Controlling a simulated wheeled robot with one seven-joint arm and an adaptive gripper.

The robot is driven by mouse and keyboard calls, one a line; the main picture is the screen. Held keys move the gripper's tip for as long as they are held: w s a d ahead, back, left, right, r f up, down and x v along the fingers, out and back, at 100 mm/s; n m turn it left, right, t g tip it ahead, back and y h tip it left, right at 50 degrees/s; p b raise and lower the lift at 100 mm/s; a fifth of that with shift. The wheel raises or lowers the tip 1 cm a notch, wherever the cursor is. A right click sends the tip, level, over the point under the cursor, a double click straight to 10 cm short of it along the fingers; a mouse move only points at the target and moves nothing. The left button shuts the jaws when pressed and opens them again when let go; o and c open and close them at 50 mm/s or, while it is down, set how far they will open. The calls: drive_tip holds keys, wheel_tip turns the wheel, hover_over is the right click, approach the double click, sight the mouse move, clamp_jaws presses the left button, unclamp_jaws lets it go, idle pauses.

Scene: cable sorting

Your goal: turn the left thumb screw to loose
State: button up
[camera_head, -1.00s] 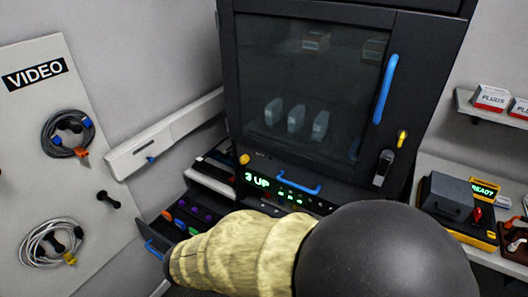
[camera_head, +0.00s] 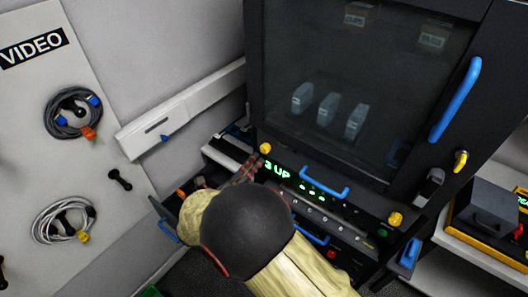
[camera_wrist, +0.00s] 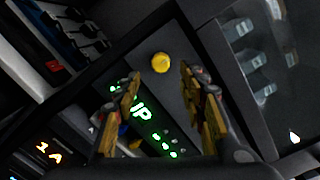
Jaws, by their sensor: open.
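The left thumb screw is a round yellow knob (camera_head: 265,148) at the upper left corner of a dark panel with a green "3 UP" display (camera_head: 278,171). In the wrist view the knob (camera_wrist: 161,63) shows whole, just beyond and between my fingertips. My gripper (camera_wrist: 160,76) is open, with one finger on each side of the view and nothing held. In the head view my gripper (camera_head: 248,164) is small and partly hidden by my arm, close below the knob. I cannot tell if it touches. The right yellow thumb screw (camera_head: 395,219) is at the panel's other end.
A blue handle (camera_head: 324,190) sticks out from the panel between the screws. Above is a dark glass cabinet door with a blue handle (camera_head: 455,100). An open drawer with a blue pull (camera_head: 168,230) is at lower left. Coiled cables (camera_head: 73,112) hang on the left board.

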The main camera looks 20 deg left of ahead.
sight(263, 151)
drive_tip(key=b+x, duration=0.1)
drive_tip(key=x, duration=0.5)
drive_tip(key=shift+w+d, duration=0.1)
drive_tip(key=shift+w, duration=0.15)
drive_tip(key=shift+c, duration=0.8)
clamp_jaws()
